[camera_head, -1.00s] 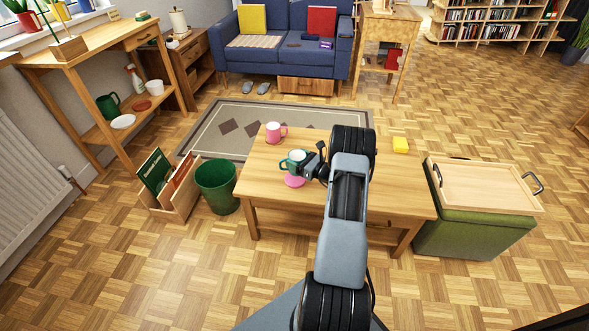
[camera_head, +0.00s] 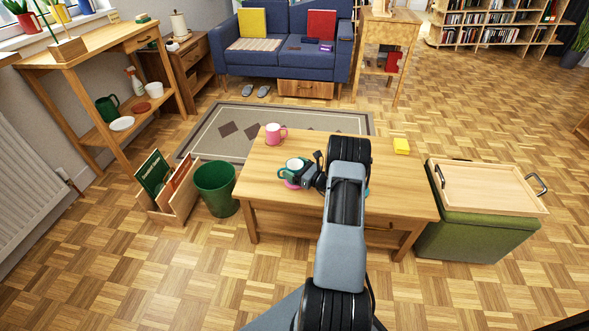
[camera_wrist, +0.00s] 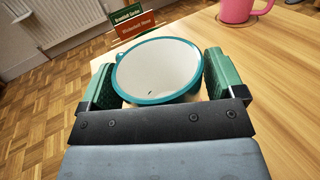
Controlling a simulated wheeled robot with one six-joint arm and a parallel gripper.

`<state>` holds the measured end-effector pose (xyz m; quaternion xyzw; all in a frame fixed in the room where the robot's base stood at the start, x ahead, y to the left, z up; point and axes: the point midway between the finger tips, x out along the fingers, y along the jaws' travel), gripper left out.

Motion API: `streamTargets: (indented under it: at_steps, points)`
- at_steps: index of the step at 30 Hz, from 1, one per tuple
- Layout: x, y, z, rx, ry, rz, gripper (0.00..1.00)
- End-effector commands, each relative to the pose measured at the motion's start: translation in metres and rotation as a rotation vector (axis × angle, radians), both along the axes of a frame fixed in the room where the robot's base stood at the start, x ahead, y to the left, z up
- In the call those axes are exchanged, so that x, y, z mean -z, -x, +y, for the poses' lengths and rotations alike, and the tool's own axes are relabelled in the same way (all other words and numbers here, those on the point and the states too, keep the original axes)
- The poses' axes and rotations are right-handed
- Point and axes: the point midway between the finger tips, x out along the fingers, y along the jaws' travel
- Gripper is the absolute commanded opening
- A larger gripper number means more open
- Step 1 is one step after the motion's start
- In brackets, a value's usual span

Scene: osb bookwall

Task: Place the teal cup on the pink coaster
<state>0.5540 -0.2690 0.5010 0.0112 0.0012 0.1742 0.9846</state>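The teal cup (camera_head: 290,168) has a pale inside and is upright over the left part of the low wooden table. My gripper (camera_head: 300,174) is shut on it, with one green finger on each side of the cup (camera_wrist: 158,72) in the wrist view. The coaster is hidden in the wrist view.
A pink mug (camera_head: 275,134) stands behind the cup on the table (camera_head: 262,170). A yellow block (camera_head: 401,146) lies at the table's back right. A teal edge (camera_head: 367,191) peeks out beside my arm. A green bin (camera_head: 216,187) stands left of the table.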

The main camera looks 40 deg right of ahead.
Motion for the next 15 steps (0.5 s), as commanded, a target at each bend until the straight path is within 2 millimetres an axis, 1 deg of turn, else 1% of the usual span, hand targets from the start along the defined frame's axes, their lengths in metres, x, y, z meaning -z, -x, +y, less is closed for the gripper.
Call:
streamTargets:
  at_steps: [1, 3, 4, 10, 13, 15]
  points:
    - [-0.0002, 0.0000, 0.0000, 0.000, 0.000, 0.000, 0.93]
    - [-0.0002, 0.0000, 0.0000, 0.000, 0.000, 0.000, 0.99]
    - [-0.0002, 0.0000, 0.0000, 0.000, 0.000, 0.000, 1.00]
    - [-0.0009, 0.0000, 0.0000, 0.000, 0.000, 0.000, 1.00]
    - [-0.0063, 0.0004, -0.0003, 0.000, 0.000, 0.000, 1.00]
    - [-0.0044, 0.0090, -0.0042, 0.003, -0.002, 0.002, 1.00]
